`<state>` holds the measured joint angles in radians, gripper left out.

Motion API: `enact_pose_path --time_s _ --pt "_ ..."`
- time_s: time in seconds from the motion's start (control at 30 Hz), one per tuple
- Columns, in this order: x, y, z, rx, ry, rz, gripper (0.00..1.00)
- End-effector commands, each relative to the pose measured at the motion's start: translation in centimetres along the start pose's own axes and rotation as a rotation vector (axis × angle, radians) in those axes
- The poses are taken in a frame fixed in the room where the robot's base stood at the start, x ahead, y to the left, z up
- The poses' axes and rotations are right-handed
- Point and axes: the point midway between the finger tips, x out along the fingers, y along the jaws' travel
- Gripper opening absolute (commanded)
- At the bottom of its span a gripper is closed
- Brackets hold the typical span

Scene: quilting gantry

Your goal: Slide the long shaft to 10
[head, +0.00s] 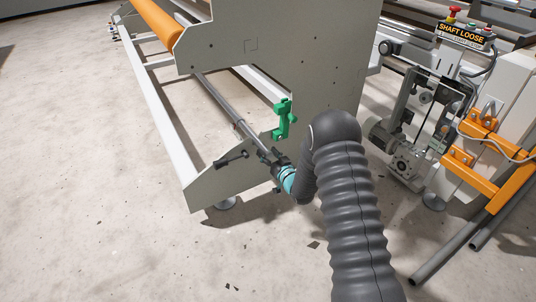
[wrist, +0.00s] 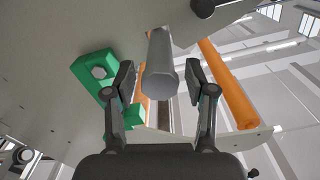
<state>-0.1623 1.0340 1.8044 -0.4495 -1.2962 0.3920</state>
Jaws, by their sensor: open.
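The long shaft (head: 222,100) is a grey round bar running low along the gantry, away from me, and passing by the end plate. Its near end shows in the wrist view (wrist: 160,82) between the two fingers. My gripper (head: 279,162) is at this near end in the head view. In the wrist view my gripper (wrist: 159,78) is open, one finger on each side of the shaft, with a small gap at each side. Faint marks show on the shaft near the end plate, but no number can be read. My gripper hides the shaft's tip in the head view.
A green bracket (head: 283,118) is fixed to the grey end plate (head: 315,75), close to my gripper. A black lever (head: 232,159) sticks out left of the shaft. An orange roller (head: 155,22) lies above. A "SHAFT LOOSE" sign (head: 461,36) stands right. The left floor is clear.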

Motion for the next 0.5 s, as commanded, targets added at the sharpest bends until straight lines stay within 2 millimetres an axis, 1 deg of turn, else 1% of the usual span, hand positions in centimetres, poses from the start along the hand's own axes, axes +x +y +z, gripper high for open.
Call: enact_pose_path --time_s 0.07,0.1,0.17,0.2,0.27,0.3,0.5 --pt "-0.01 -0.01 0.0 0.0 0.0 0.0 0.55" --pt "-0.01 -0.01 0.0 0.0 0.0 0.0 0.45" --pt "-0.02 -0.01 0.0 0.0 0.0 0.0 0.3" --pt "-0.02 -0.01 0.0 0.0 0.0 0.0 0.2" --pt "-0.02 -0.01 0.0 0.0 0.0 0.0 0.05" --pt "-0.02 -0.02 -0.01 0.0 0.0 0.0 0.0" --pt "0.04 -0.02 0.04 0.0 0.0 -0.001 0.0"
